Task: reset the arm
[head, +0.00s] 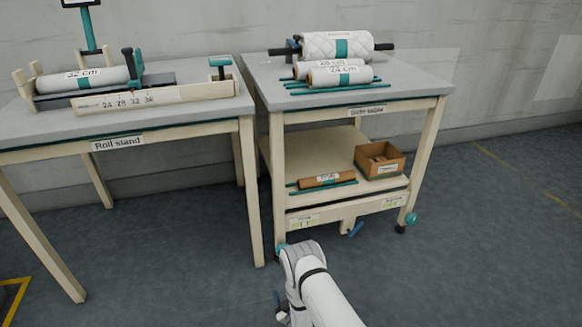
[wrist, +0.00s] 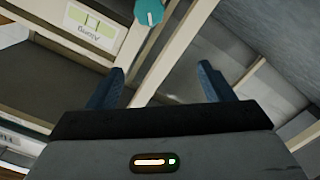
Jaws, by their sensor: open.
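My white arm reaches up from the bottom of the head view, low in front of the wheeled cart (head: 432,92). In the wrist view my gripper (wrist: 160,82) is open. Its two dark blue fingers stand apart with nothing between them. Past the fingers, the wrist view shows pale cart framing, a teal knob (wrist: 149,12) and a green-marked label (wrist: 91,25), all tilted. In the head view the gripper is mostly hidden by the arm; a blue finger-like part shows near the cart's lower front, and I cannot tell how close it is to the frame.
White rolls (head: 340,75) lie on the cart's top. Its lower shelf holds a brown roll (head: 327,180) and a cardboard box (head: 380,160). The roll stand table (head: 200,118) is at left, with a 32 cm roll (head: 82,79). The floor at right is clear.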

